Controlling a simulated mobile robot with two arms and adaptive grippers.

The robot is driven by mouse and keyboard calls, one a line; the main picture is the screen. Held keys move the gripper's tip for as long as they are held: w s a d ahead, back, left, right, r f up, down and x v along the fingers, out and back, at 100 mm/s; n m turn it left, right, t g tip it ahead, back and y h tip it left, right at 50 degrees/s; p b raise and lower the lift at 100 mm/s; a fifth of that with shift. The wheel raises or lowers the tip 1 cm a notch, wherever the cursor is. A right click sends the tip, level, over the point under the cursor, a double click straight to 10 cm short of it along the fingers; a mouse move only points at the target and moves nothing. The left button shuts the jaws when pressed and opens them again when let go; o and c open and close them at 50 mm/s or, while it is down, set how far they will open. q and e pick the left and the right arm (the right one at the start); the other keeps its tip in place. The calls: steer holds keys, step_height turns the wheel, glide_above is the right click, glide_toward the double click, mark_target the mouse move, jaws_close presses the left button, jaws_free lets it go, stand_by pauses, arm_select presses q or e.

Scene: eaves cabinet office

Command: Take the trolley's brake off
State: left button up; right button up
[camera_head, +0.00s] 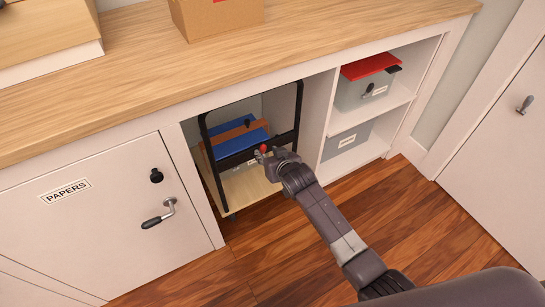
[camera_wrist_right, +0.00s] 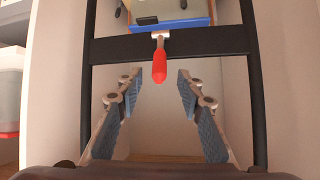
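The trolley (camera_head: 204,138) stands inside the open bay under the counter, with a black tube frame and a pale wood base. Its brake lever has a red grip (camera_head: 263,148) on the black crossbar. In the right wrist view the red grip (camera_wrist_right: 159,66) hangs down from the crossbar (camera_wrist_right: 200,43). My right gripper (camera_wrist_right: 158,92) is open, its two fingers spread left and right of the grip's lower end; neither appears to touch it. In the head view the right gripper (camera_head: 270,154) is at the trolley's front, partly covering the crossbar. My left gripper is not in view.
Blue and brown files (camera_head: 240,138) lie on the trolley. Right of the bay, shelves hold grey boxes (camera_head: 362,95), one with a red item on top. A shut PAPERS door (camera_head: 100,220) with a lever handle (camera_head: 160,214) is left. The wooden floor (camera_head: 280,240) in front is clear.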

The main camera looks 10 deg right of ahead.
steer(key=v, duration=0.5)
stand_by(0.5)
